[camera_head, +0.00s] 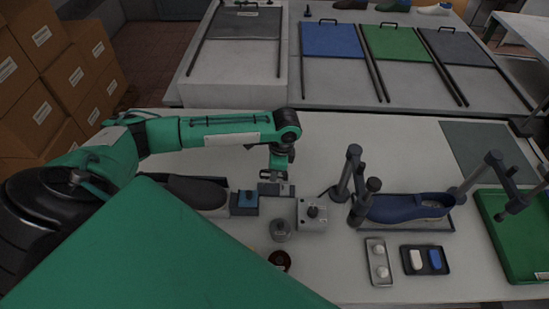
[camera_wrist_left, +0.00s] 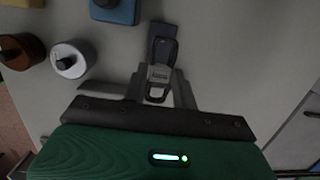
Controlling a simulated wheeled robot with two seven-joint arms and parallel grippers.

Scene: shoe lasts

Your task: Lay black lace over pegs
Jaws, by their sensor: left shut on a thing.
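My left gripper (camera_head: 277,178) reaches in over the middle of the table, near a small grey block (camera_head: 270,189). In the left wrist view the gripper (camera_wrist_left: 160,92) is shut on a small dark piece (camera_wrist_left: 163,48) with a pale metal-like part; I cannot tell exactly what it is. I cannot make out the black lace clearly. A thin dark line shows on the table beside the left upright post (camera_head: 351,170). Dark jointed posts stand by the blue shoe last (camera_head: 405,207), with another post (camera_head: 490,172) at its right. Which parts are the pegs is unclear. My right gripper is not in view.
A blue block (camera_head: 247,202), a grey knobbed box (camera_head: 312,222), a grey jar (camera_head: 281,232) and a brown jar (camera_head: 279,261) stand near my gripper. A small metal tray (camera_head: 379,276), a black tray (camera_head: 443,266) and a green tray (camera_head: 510,240) lie to the right. Cartons (camera_head: 35,105) are stacked left.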

